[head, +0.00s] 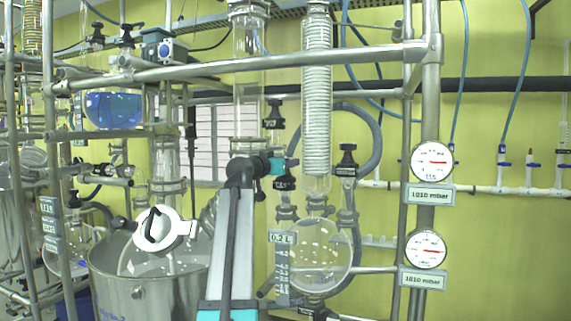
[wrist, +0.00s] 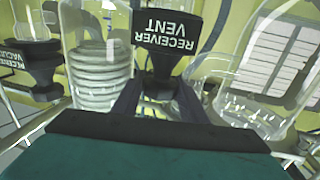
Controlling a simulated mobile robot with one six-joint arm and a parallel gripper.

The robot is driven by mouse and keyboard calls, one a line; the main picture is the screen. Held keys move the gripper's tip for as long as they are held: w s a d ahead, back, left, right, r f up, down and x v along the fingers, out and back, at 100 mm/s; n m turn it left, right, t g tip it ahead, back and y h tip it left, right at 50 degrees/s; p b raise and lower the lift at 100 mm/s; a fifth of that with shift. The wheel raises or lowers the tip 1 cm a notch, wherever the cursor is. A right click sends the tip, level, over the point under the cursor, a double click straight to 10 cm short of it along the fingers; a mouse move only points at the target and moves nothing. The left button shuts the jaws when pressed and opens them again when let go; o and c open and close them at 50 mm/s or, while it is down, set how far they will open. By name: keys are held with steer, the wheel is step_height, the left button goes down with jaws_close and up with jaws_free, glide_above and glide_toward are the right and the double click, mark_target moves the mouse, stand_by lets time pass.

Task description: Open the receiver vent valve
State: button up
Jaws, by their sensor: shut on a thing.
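The receiver vent valve (wrist: 168,42) has a black knob whose white label reads RECEIVER VENT, upside down in the wrist view. In the head view its black knob (head: 285,184) sits above the round glass receiver (head: 318,257), partly hidden by my gripper. My gripper (wrist: 162,102) is shut on this knob, with one dark finger on either side of its lower part. In the head view my gripper (head: 287,164) shows teal at the knob. Whether the valve is open or shut I cannot tell.
The receiver vacuum valve (wrist: 32,62) is close by, at the left in the wrist view; its black knob (head: 347,160) is right of the glass coil condenser (head: 317,95). Steel frame bars (head: 250,68) cross above. Two pressure gauges (head: 431,163) (head: 425,249) hang at the right.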

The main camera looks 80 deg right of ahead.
steer(key=shift+r+n+t+h+p, duration=0.15)
steer(key=shift+n+t+h+p, duration=0.25)
steer(key=shift+n+t+p, duration=1.4)
steer(key=n+t+p, duration=0.1)
steer(key=t+p, duration=0.2)
steer(key=p, duration=0.7)
steer(key=shift+t, duration=0.4)
steer(key=shift+f+n+t, duration=0.2)
steer(key=shift+n+t, duration=0.1)
steer(key=shift+t, duration=0.1)
steer(key=shift+n+t, duration=0.4)
steer(key=shift+t, duration=0.2)
steer(key=shift+f+b, duration=0.1)
steer(key=shift+b, duration=0.35)
steer(key=shift+t+y+b, duration=0.3)
steer(key=shift+b, duration=0.25)
steer(key=n+t+b, duration=0.1)
steer(key=t+b, duration=0.1)
steer(key=b, duration=0.4)
steer(key=shift+n+y, duration=0.3)
steer(key=shift+n, duration=0.1)
steer(key=shift+n+t+b, duration=0.3)
steer(key=shift+t+b, duration=0.2)
steer(key=shift+b, duration=0.15)
